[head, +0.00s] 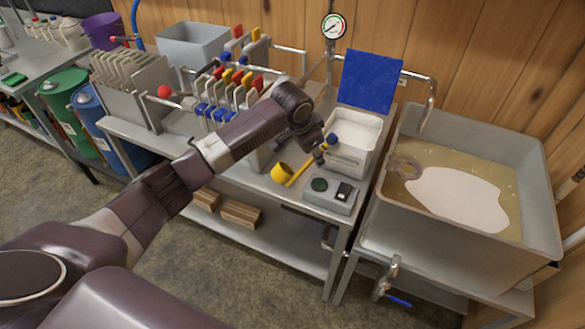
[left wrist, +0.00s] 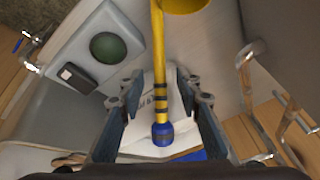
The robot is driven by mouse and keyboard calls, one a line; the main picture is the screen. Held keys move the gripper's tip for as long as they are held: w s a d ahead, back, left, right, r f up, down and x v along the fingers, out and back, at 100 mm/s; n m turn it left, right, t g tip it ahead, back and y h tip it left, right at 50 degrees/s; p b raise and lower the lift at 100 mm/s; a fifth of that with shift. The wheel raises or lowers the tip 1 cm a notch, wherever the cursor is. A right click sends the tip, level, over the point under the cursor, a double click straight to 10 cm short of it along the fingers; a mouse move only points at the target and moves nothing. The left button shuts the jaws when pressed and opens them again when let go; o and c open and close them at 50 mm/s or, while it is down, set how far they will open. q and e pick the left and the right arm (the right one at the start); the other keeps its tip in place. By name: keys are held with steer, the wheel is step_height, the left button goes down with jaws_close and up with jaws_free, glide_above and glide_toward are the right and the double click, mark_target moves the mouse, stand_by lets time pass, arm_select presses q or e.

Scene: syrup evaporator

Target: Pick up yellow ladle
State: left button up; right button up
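The yellow ladle (head: 281,173) has its cup over the steel bench top, left of a grey box with a dark green round. Its handle runs toward my left gripper (head: 327,150). In the left wrist view the yellow handle (left wrist: 159,60) runs down between the fingers, with dark bands and a blue end; the cup is cut off at the top edge. My left gripper (left wrist: 160,108) is open, a finger on each side of the handle, with visible gaps. Whether the ladle rests fully on the bench is unclear. My right gripper is not in view.
The grey box (head: 330,195) sits close by at the bench's front edge. A white container (head: 352,140) and an upright blue panel (head: 368,80) are behind. A large steel pan (head: 400,200) of liquid stands right. Racks with coloured pieces (head: 230,88) fill the left.

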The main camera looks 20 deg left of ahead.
arm_select(q)
steer(key=shift+x, duration=1.1)
jaws_close()
steer(key=shift+r, duration=0.2)
step_height(320, 180, up, 20)
steer(key=b, duration=0.1)
steer(key=shift+f, duration=0.15)
